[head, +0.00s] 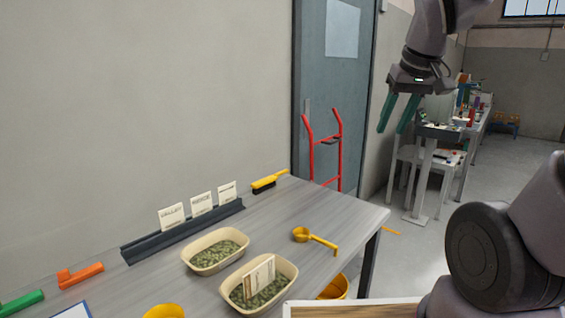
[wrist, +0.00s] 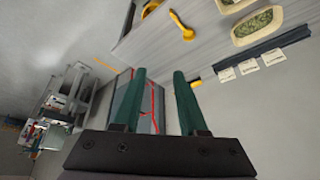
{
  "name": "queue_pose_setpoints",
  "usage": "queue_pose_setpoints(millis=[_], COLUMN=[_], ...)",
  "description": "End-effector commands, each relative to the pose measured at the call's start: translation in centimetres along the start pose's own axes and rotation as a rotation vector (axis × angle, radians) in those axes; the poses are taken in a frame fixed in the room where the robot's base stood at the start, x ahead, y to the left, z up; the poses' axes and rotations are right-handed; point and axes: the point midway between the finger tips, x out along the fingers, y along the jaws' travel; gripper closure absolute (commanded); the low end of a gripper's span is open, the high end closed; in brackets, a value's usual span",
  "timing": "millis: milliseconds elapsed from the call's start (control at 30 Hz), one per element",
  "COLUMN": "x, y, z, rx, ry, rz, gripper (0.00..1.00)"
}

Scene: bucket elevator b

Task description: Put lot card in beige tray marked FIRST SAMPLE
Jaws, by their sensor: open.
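Two beige trays with green pellets stand on the grey table, a rear one (head: 192,262) and a front one (head: 231,302). A cream card (head: 259,275) with print stands tilted in the front tray, among the pellets. Its print, and any FIRST SAMPLE mark on the trays, is too small to read or hidden. Three white cards (head: 202,204) stand in a dark rack behind the trays. My gripper (head: 391,130) is open and empty, raised in the air beyond the table's right end, well away from the card. Its green fingers also show in the wrist view (wrist: 159,73).
A yellow scoop (head: 302,235) lies right of the trays and a yellow-black brush (head: 268,184) lies at the back. Orange (head: 80,275) and green (head: 22,303) tools lie at the left. A red hand truck (head: 325,150) stands by the door. A yellow bucket (head: 335,288) is below the table edge.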

Motion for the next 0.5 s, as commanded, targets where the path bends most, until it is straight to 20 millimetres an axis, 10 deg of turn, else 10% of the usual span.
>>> queue_pose_setpoints(millis=[200, 500], x=[-5.0, -6.1], y=[0.9, 1.1], z=[1.9, 2.6], rx=[0.330, 0.429], ry=[0.120, 0.145], rz=[-0.099, -0.141], gripper=[0.58, 0.58])
